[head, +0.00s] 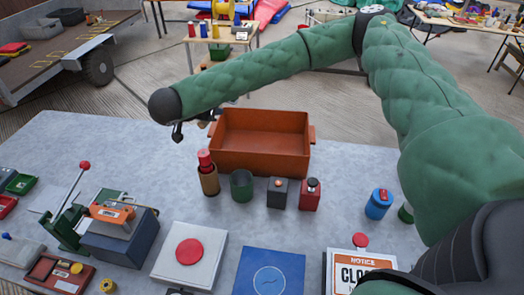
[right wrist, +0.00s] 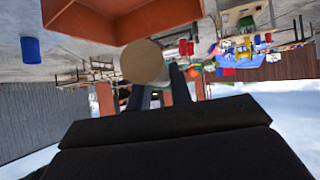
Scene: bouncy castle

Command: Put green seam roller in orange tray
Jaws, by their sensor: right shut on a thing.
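The orange tray (head: 262,172) stands at the back middle of the table, open at the top; part of it shows at the top left of the right wrist view (right wrist: 85,22). My right gripper (head: 190,127) is at the tray's left end, with its arm reaching across above the tray. In the right wrist view, it is shut on a cylinder with a round tan end (right wrist: 145,62). I see no green on this cylinder, so I cannot tell whether it is the green seam roller. The arm's end hides most of it in the head view. My left gripper is not in view.
In front of the tray stand a brown, red-topped cylinder (head: 208,175), a green cylinder (head: 241,186), a dark block (head: 277,193) and a red block (head: 310,195). A blue can (head: 378,204) is to the right. A lever press (head: 68,215) stands at left.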

